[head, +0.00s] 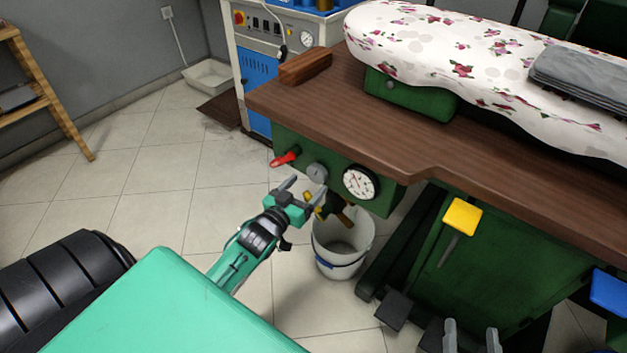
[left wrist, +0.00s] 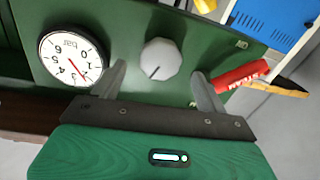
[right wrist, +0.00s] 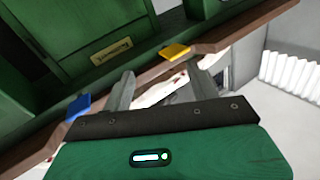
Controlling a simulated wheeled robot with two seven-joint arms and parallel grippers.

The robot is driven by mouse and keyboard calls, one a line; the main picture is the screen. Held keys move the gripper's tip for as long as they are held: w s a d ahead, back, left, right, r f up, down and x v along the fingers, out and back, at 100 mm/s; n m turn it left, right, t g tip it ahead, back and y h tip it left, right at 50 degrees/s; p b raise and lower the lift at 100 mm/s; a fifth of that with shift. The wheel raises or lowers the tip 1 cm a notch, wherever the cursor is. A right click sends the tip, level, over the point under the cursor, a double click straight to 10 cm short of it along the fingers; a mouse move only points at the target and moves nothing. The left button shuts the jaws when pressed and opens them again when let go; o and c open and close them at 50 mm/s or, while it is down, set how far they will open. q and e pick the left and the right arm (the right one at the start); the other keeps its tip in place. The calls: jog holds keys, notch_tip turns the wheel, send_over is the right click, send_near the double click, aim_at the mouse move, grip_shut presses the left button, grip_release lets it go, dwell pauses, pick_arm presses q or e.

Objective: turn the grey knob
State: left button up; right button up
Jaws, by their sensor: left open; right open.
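The grey knob (head: 317,172) sits on the green panel under the wooden table edge, between a red-handled lever and a round dial. In the left wrist view the knob (left wrist: 160,58) is round, with a dark mark on its face. My left gripper (head: 304,190) is open in front of the panel. In the left wrist view its fingers (left wrist: 158,74) point at the panel, one to each side of the knob, with visible gaps; no contact shows. My right gripper (head: 471,328) is open and empty at the bottom of the head view, and also shows in the right wrist view (right wrist: 160,72).
The red lever (head: 285,158) is close to my left gripper's right finger in the left wrist view (left wrist: 240,75). The pressure dial (head: 360,183) is on the knob's other side. A white bucket (head: 343,262) stands below. Yellow (head: 462,216) and blue (head: 609,291) pieces stick out near my right gripper.

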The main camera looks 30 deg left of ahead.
aim_at(315, 177)
pick_arm(q)
jog(key=shift+w+b, duration=0.3)
jog(key=shift+w, duration=1.85)
pick_arm(e)
jog(key=shift+w+d+r+t, duration=0.15)
jog(key=shift+r+t, duration=0.25)
jog(key=shift+r, duration=0.2)
jog(key=shift+w+d+r+t, duration=0.2)
jog(key=shift+r+t, duration=0.2)
jog(key=shift+r, duration=0.2)
jog(key=shift+w+d+r+t, duration=0.15)
jog(key=shift+r+t, duration=0.25)
jog(key=shift+r, duration=0.2)
